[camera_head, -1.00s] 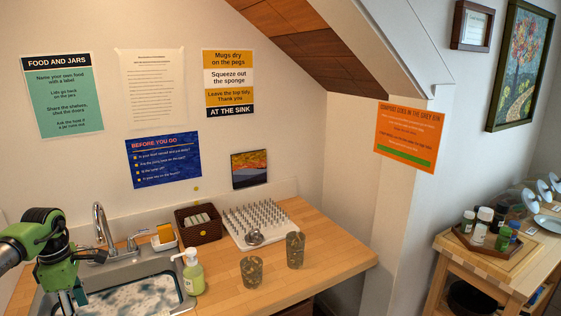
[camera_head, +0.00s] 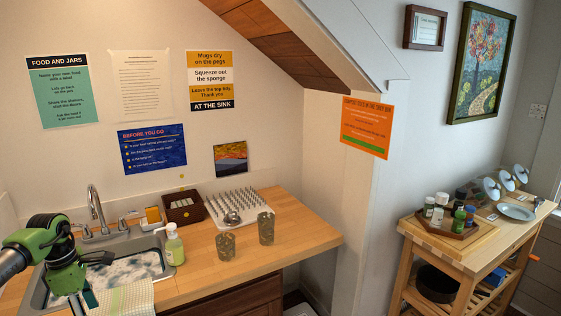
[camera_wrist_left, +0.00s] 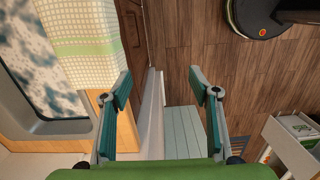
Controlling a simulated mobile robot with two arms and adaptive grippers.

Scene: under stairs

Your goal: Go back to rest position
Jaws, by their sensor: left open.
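My left gripper (camera_wrist_left: 160,88) is open and empty in the left wrist view, its two fingers spread with nothing between them. It points down past the counter front, over the wood floor. In the head view my left arm comes in at the lower left, in front of the sink (camera_head: 150,262), and the gripper's fingers are largely cut off by the bottom edge. A checked towel (camera_head: 125,299) hangs at the counter's front edge close to the gripper; it also shows in the left wrist view (camera_wrist_left: 80,40). My right gripper is in neither view.
The wooden counter (camera_head: 200,290) holds a soap bottle (camera_head: 174,245), two patterned glasses (camera_head: 226,246) (camera_head: 266,228), a dark basket (camera_head: 184,207) and a white peg rack (camera_head: 238,208). A wooden trolley (camera_head: 450,240) stands at the right. A pale slatted surface (camera_wrist_left: 183,122) lies below the gripper.

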